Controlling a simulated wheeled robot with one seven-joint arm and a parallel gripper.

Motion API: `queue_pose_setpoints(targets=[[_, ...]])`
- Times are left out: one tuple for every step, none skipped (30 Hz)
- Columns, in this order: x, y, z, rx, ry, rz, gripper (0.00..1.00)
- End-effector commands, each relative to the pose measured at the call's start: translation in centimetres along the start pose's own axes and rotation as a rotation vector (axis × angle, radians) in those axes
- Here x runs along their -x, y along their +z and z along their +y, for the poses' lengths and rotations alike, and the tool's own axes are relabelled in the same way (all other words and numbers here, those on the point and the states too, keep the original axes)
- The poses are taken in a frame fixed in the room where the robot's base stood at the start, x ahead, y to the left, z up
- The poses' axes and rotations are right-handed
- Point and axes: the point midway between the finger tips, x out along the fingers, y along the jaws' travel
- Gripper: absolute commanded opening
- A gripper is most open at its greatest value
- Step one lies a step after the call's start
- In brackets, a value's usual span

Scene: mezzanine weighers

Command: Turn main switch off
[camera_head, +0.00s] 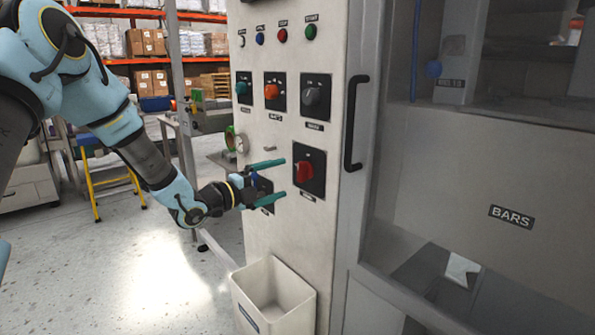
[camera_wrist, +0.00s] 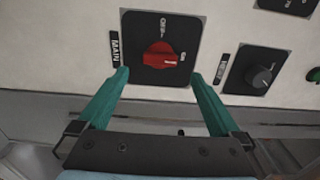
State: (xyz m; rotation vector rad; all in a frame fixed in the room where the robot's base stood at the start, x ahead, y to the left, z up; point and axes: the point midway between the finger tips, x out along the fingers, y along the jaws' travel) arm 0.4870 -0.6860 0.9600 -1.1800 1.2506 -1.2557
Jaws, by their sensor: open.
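The main switch is a red rotary knob (camera_head: 304,171) on a black square plate, low on the right of the light control panel. In the wrist view the red knob (camera_wrist: 160,57) has a "MAIN" label beside its plate, and its handle points toward the ON mark, with OFF at the plate's far edge. My gripper (camera_head: 284,178) is open and empty, its two teal fingers pointing at the panel. In the wrist view the fingertips (camera_wrist: 160,75) stand on either side of the plate's near part. The knob lies between and beyond them; contact cannot be told.
Other panel knobs include a grey one (camera_head: 312,96), an orange one (camera_head: 271,92) and a teal one (camera_head: 242,88). A black door handle (camera_head: 355,123) stands right of the panel. A white open bin (camera_head: 274,300) is below the switch. Floor to the left is mostly clear.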

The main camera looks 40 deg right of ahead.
Motion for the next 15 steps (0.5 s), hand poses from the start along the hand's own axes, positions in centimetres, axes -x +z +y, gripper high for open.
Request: queue_pose_setpoints(targets=[[-1.1, 0.0, -0.3, 0.002, -0.001, 0.001, 1.00], [-1.6, -0.1, -0.3, 0.002, -0.001, 0.001, 1.00], [-2.4, -0.1, -0.2, 0.002, 0.000, 0.002, 1.00], [-2.9, -0.1, -0.2, 0.002, 0.000, 0.001, 1.00], [-3.5, 0.0, -0.3, 0.002, -0.001, 0.001, 1.00], [-4.1, 0.0, -0.2, 0.003, 0.000, 0.000, 1.00], [-4.5, 0.0, -0.2, 0.003, 0.001, -0.001, 1.00], [-5.0, 0.0, -0.2, 0.002, 0.000, 0.000, 1.00], [-5.4, 0.0, -0.2, 0.003, 0.000, 0.000, 1.00], [-5.7, 0.0, -0.1, 0.002, 0.000, -0.001, 1.00], [-6.0, 0.1, -0.1, 0.003, 0.001, -0.001, 1.00], [-6.3, 0.0, -0.1, 0.003, 0.002, -0.001, 1.00], [-6.5, 0.0, -0.1, 0.003, 0.002, -0.001, 1.00], [-6.7, 0.1, -0.1, 0.002, 0.001, -0.002, 1.00], [-6.8, 0.1, -0.1, 0.002, 0.001, -0.002, 1.00]])
